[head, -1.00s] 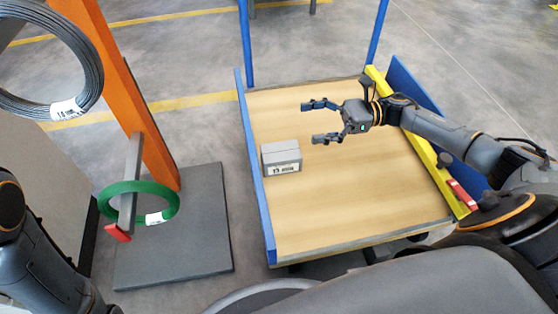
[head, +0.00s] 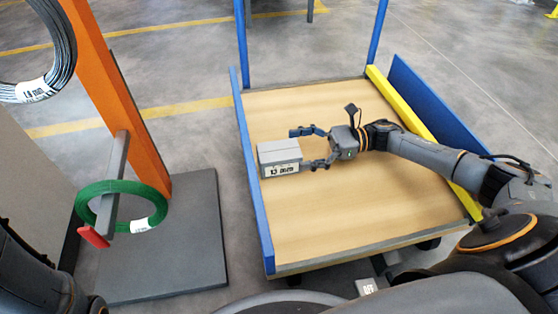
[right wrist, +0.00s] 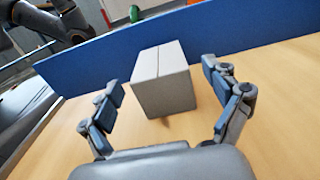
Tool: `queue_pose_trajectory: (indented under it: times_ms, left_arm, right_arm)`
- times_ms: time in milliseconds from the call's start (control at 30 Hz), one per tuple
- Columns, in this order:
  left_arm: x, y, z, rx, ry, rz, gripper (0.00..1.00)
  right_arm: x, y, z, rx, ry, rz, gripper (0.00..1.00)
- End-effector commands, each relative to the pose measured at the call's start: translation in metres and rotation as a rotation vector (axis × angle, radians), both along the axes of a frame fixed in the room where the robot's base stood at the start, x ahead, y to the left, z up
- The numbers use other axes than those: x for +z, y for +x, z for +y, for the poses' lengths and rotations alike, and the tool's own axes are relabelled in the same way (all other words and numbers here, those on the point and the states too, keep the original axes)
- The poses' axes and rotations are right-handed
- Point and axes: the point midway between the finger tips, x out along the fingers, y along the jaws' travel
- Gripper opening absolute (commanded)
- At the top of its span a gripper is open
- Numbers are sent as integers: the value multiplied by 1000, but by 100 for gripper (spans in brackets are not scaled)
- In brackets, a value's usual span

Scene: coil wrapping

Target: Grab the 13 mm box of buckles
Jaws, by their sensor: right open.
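The grey box of buckles (head: 280,157), with a white label reading 13 mm, sits on the wooden cart top by its left blue edge. It also shows in the right wrist view (right wrist: 163,80), just ahead of the fingers. My right gripper (head: 307,149) is open and low beside the box's right side, with one fingertip near its far corner and one near its front corner. In the right wrist view my right gripper (right wrist: 168,100) has a finger on each side of the box's line, and I see no firm contact. My left gripper is not in view.
The cart top (head: 350,215) is otherwise clear. A blue edge board (head: 249,170) runs close behind the box. A yellow bar (head: 400,100) lines the right side. A green coil (head: 157,208) and a dark coil (head: 60,50) hang on an orange stand (head: 125,100) at left.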

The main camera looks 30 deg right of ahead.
Motion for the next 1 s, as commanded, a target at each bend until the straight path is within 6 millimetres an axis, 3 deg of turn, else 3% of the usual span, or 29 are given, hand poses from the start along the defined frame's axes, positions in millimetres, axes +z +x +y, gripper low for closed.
queue_pose_trajectory:
  times_ms: [300, 600, 1000]
  left_arm:
    - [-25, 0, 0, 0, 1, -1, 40]
    - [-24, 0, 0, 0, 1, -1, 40]
    - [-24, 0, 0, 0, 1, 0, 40]
  right_arm:
    - [-2, 12, 47, 3, 0, -2, 89]
    - [0, 14, 52, 0, 0, 1, 89]
    - [0, 14, 51, 0, 0, 1, 10]
